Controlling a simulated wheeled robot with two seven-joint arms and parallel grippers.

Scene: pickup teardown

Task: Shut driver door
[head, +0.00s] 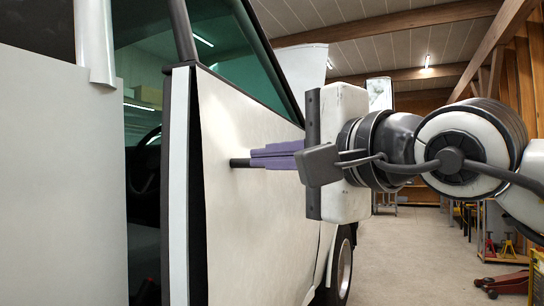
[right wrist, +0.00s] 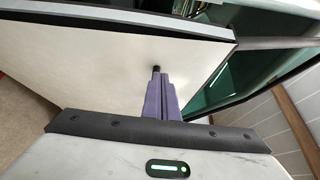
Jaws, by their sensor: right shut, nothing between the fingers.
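The white driver door (head: 250,215) stands partly open, with a gap between its rear edge and the white body panel (head: 60,170) on the left. Its window glass (head: 235,50) is tinted green. My right gripper (head: 240,162) has shut purple fingers with a dark tip, pointing at the outer face of the door panel. In the right wrist view the gripper (right wrist: 157,72) has its dark tip at or very near the white door panel (right wrist: 100,65); I cannot tell whether it touches. My left gripper is not in view.
Through the gap the dark cab interior with the steering wheel (head: 145,165) shows. A front wheel (head: 342,270) is ahead of the door. Clear floor (head: 410,255) lies to the right, with red stands (head: 490,246) and a trolley jack (head: 502,284) beyond.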

